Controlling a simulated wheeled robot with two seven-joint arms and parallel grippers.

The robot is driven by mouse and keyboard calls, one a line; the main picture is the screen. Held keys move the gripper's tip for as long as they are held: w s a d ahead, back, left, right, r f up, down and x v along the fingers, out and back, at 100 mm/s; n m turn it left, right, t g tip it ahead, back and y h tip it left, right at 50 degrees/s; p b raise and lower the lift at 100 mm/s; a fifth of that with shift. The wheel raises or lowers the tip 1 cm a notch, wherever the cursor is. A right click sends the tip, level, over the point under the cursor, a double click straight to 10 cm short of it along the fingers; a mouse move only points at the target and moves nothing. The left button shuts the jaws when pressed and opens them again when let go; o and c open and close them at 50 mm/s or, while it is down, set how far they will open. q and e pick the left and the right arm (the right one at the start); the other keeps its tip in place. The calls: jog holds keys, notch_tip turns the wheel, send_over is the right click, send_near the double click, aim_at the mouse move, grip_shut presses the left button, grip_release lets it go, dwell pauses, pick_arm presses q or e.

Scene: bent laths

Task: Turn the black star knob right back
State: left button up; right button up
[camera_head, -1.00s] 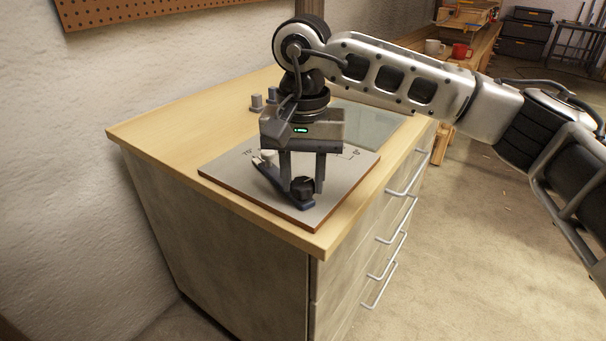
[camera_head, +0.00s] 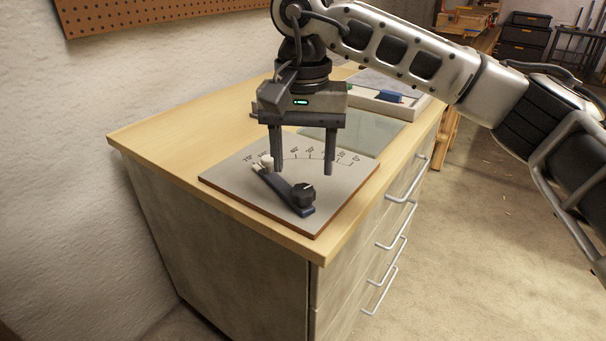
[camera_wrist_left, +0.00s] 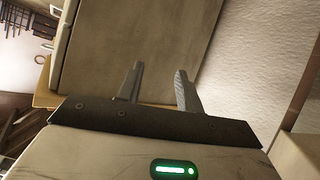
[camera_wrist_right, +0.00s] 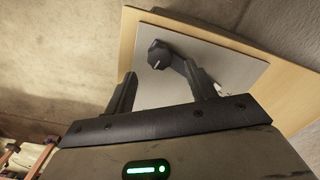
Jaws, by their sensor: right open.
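The black star knob (camera_head: 303,194) sits at the front of a grey board (camera_head: 345,192), on the end of a dark blue arm (camera_head: 279,184). The arm points back left, its far end by a white peg (camera_head: 266,161) near the 70 end of the printed scale. My right gripper (camera_head: 304,172) is open and empty, above and behind the knob. In the right wrist view the knob (camera_wrist_right: 159,55) shows beyond the two spread fingers, touched by neither. My left gripper (camera_wrist_left: 158,85) is open and empty, away from the board.
The board lies on a wooden cabinet top (camera_head: 170,130) with a glassy grey panel (camera_head: 365,130) behind it. A pale tray with a blue item (camera_head: 388,96) stands at the back right. Drawer handles (camera_head: 400,200) stick out on the cabinet's right side. The left top is clear.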

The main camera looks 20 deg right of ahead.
aim_at(303, 189)
pick_arm(q)
jog(key=shift+r+p, duration=0.3)
jog(key=shift+p, duration=0.6)
pick_arm(e)
notch_tip(303, 189, up, 11)
jog(key=shift+r, duration=0.15)
